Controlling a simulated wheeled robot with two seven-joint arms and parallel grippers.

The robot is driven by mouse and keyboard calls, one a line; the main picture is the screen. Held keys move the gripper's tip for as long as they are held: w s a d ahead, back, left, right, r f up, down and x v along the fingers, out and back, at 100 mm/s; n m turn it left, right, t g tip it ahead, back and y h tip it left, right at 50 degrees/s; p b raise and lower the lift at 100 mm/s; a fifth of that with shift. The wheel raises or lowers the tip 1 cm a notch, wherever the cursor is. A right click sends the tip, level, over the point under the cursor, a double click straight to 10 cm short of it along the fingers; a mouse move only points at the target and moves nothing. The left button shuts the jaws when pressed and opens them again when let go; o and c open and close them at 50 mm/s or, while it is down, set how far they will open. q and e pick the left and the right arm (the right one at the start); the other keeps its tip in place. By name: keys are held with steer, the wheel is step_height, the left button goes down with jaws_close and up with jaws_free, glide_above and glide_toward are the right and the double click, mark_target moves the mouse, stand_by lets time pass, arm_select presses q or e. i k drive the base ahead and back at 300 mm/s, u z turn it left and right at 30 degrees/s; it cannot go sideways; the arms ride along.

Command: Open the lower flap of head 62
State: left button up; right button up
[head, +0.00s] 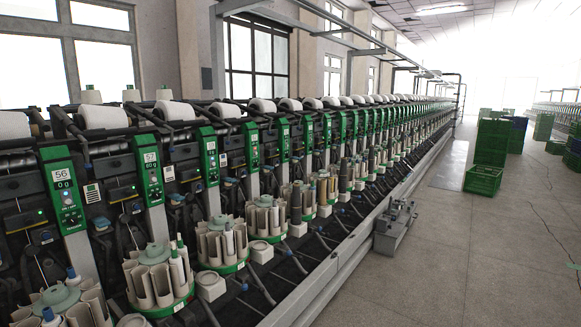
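A long cone winder (330,262) runs from the left foreground away to the upper right. Its heads have green panels. The nearest panels read 56 (62,187) and 57 (149,170). Numbers on the panels farther along are too small to read, so I cannot single out head 62 or see the state of its lower flap. Neither of my grippers is in view.
Round bobbin magazines (158,275) with tubes stand along the winder's front. A grey carriage (395,226) sits beside the front rail, jutting into the aisle. Green crates (483,180) stand farther down. The grey floor (450,265) at right is mostly clear.

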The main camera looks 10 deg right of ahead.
mark_target(236, 162)
steer(key=z, duration=0.1)
steer(key=k, duration=0.25)
steer(key=z, duration=1.05)
steer(key=i, duration=1.3)
steer(key=u, duration=0.35)
steer(key=i, duration=0.75)
steer(key=u, duration=0.7)
